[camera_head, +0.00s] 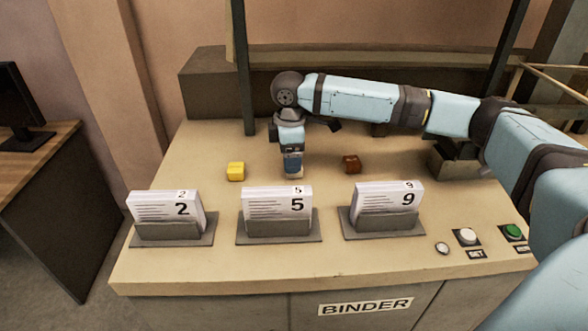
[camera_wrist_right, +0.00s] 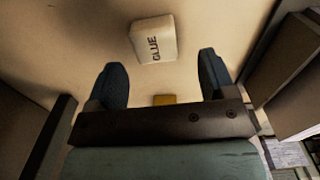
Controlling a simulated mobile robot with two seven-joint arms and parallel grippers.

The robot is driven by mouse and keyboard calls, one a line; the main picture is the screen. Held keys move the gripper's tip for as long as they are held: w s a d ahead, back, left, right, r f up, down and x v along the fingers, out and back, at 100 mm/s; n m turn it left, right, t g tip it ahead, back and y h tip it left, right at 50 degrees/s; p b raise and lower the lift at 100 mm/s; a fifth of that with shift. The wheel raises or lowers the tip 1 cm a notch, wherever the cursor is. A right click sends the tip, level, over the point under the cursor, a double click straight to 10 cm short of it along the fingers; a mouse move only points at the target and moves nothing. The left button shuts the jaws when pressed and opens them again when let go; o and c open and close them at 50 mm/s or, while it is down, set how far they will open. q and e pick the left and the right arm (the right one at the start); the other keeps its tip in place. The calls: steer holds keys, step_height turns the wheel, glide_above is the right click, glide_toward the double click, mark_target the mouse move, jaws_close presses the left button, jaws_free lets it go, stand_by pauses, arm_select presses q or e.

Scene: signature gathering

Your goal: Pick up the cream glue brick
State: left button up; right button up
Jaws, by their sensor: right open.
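The cream glue brick (camera_wrist_right: 146,28), a pale block with "GLUE" lettered on it, lies on the tabletop in the right wrist view. It sits beyond the fingertips, roughly between their lines and slightly left of centre. My right gripper (camera_wrist_right: 163,72) is open, with nothing between its fingers. In the head view my right gripper (camera_head: 293,170) points down over the table, behind the middle card holder. The brick is mostly or wholly hidden there by the gripper. My left gripper is not in view.
A yellow block (camera_head: 235,172) lies left of the gripper and a dark red-brown block (camera_head: 352,164) right. Three card stacks marked 2 (camera_head: 165,207), 5 (camera_head: 277,203) and 9 (camera_head: 388,201) stand in front. A white button (camera_head: 467,236) and green button (camera_head: 513,231) are front right.

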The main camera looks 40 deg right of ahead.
steer(key=f, duration=0.3)
steer(key=shift+w+f, duration=0.25)
steer(key=shift+f, duration=0.15)
steer(key=c, duration=1)
steer(key=shift+r, duration=0.15)
